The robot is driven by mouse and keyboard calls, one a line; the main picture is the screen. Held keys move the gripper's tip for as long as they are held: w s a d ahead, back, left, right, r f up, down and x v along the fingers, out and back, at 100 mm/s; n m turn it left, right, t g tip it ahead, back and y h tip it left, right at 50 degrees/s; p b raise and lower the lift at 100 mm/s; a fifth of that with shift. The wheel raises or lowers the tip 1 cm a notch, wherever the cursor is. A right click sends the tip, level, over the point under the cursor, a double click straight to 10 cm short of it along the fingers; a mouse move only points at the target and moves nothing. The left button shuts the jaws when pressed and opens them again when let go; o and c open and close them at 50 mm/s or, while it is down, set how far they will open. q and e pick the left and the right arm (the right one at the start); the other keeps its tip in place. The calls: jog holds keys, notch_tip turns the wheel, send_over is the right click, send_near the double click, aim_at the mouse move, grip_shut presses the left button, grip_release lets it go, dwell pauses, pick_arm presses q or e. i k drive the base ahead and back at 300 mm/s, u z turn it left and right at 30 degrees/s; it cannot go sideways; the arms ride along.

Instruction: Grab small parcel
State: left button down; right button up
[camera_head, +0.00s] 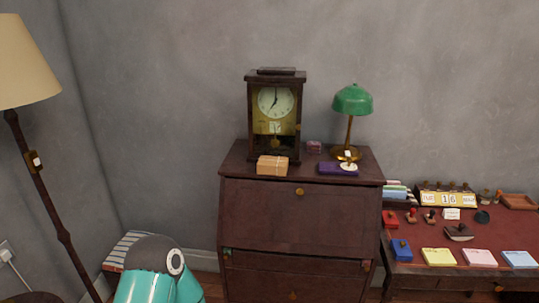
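A small brown parcel (272,166), which seems to be tied with string, sits on top of the dark wooden bureau (287,215), near its front edge and left of the middle. It is just in front of the clock and nothing touches it from my side. Part of one of my arms, teal with a grey joint, shows low in the picture at the left, well below and left of the parcel. Neither of my grippers shows in this view.
A clock (275,112) and a green desk lamp (352,102) stand behind on the bureau. A purple item (335,168) lies to the right. A floor lamp (38,160) stands left. A desk (415,255) with stamps and notepads adjoins at the right.

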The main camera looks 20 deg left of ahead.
aim_at(271, 166)
jog(key=u, duration=0.05)
jog(key=i, duration=0.9)
jog(key=z, duration=0.05)
